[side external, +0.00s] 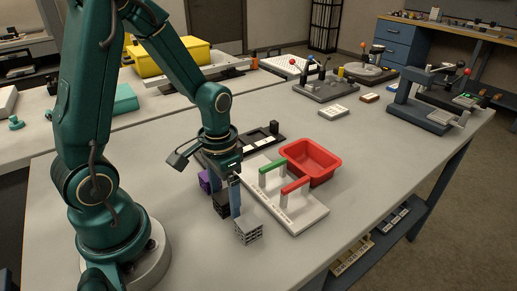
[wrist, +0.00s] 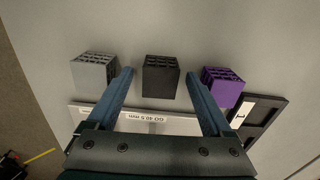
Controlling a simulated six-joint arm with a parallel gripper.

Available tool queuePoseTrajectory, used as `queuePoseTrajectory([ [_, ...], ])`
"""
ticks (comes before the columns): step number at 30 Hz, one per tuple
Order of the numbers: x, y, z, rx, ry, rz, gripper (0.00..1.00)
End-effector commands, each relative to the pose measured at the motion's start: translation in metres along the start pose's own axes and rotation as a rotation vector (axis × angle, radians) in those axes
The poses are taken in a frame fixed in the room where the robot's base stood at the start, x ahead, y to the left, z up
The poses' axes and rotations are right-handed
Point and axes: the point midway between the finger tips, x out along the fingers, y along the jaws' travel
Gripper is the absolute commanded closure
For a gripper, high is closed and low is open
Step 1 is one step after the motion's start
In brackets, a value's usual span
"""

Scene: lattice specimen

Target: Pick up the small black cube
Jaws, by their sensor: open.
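The small black lattice cube (wrist: 161,78) sits on the grey tabletop between a grey lattice cube (wrist: 95,71) and a purple lattice cube (wrist: 222,86). My gripper (wrist: 159,74) is open, with one blue finger on each side of the black cube in the wrist view. Gaps show between the fingers and the cube there. In the side view my gripper (side external: 226,202) points down at the black cube (side external: 220,207), which a finger partly hides. The grey cube (side external: 248,231) stands nearer that camera, and the purple cube (side external: 204,179) farther away.
A light plate (side external: 300,217) with a green handle (side external: 272,167) and a red handle (side external: 295,186) lies close to the right. A red bin (side external: 314,160) stands behind it. A black tray (side external: 262,138) lies behind my gripper. The table's front right is clear.

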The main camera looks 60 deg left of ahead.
Motion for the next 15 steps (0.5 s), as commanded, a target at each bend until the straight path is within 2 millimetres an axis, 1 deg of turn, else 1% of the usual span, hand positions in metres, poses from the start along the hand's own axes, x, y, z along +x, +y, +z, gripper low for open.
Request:
queuePoseTrajectory([
  [3, 0.0035, 0.0001, 0.0004, 0.0, -0.001, 0.0, 0.15],
  [9, 0.0035, 0.0001, 0.0001, 0.0, 0.001, 0.0, 0.15],
  [10, 0.0035, 0.0001, 0.0001, 0.0, 0.0, 0.0, 0.23],
  [11, 0.0035, 0.0001, 0.0001, 0.0, 0.0, 0.0, 0.34],
  [12, 0.0034, 0.0001, 0.0001, 0.0, 0.0, 0.0, 0.49],
  [14, 0.0034, 0.0001, 0.0001, 0.0, 0.0, 0.0, 0.72],
  [15, 0.0034, 0.0001, 0.0001, 0.0, 0.0, 0.0, 0.88],
])
